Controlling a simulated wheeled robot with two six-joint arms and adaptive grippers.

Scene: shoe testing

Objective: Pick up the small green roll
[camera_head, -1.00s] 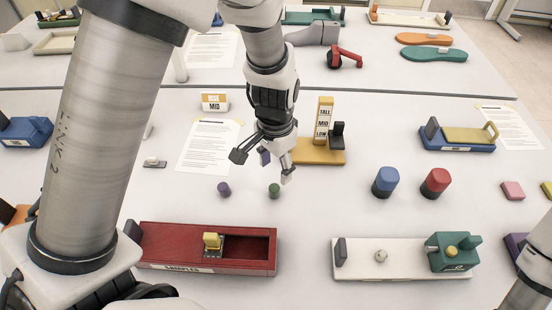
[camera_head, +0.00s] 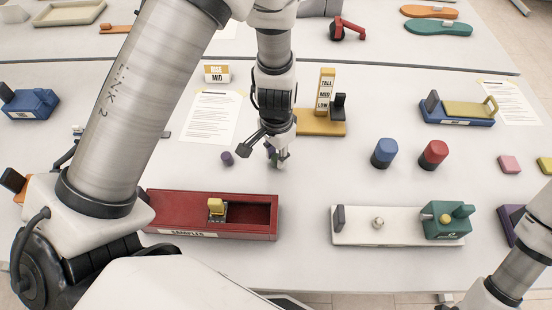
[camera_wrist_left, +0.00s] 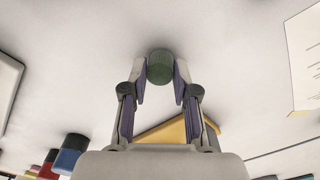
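The small green roll (camera_wrist_left: 160,66) stands on the table, between the fingertips of my left gripper (camera_wrist_left: 161,76) in the left wrist view. The fingers stand apart on either side of it, with slim gaps that are hard to judge. In the head view my left gripper (camera_head: 264,152) points down at the table and its fingers hide much of the roll. My right gripper is out of view; only part of that arm shows at the lower right.
A red tray (camera_head: 165,212) lies in front of the gripper, and a white fixture (camera_head: 350,228) with a green block is to its right. A yellow height gauge (camera_head: 325,92) stands close behind. Blue (camera_head: 384,153) and red (camera_head: 433,154) cylinders stand on the right.

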